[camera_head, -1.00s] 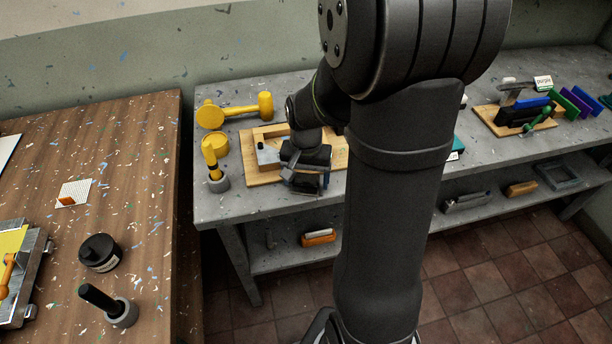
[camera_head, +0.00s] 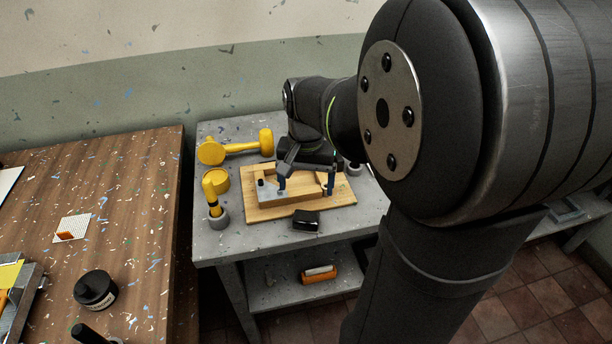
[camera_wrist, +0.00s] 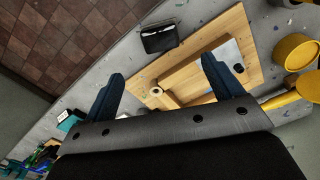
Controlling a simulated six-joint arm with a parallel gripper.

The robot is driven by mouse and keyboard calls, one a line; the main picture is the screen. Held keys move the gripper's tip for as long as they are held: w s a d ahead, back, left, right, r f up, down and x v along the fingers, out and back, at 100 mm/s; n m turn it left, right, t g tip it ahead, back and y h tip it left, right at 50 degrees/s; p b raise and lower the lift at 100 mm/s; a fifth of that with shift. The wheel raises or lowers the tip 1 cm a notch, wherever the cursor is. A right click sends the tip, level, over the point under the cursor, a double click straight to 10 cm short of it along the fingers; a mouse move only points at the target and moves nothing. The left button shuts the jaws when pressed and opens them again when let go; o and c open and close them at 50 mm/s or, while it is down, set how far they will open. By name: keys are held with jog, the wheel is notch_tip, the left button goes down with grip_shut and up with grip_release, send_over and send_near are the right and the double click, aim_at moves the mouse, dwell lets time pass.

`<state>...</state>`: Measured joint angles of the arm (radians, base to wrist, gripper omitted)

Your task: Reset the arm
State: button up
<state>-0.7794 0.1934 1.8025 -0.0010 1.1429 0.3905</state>
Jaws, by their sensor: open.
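My gripper (camera_head: 306,183) is open, its two dark blue fingers spread above the wooden fixture (camera_head: 298,193) on a wooden board (camera_head: 344,208). In the wrist view, nothing shows held between the fingers (camera_wrist: 162,84). The fixture has a grey plate (camera_head: 268,191) at its left end. A small black box-like object (camera_head: 306,221) lies at the board's front edge, apart from my gripper. It also shows in the wrist view (camera_wrist: 159,37). My arm hides the right part of the bench in the head view.
An orange object (camera_head: 318,274) lies on the lower shelf. A wooden table (camera_head: 120,210) stands at left.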

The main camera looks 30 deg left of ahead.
aim_at(306, 217)
jog(key=shift+r, duration=0.85)
jog(key=shift+f, duration=0.1)
notch_tip(306, 217, down, 13)
jog(key=shift+r, duration=0.5)
jog(key=shift+f, duration=0.15)
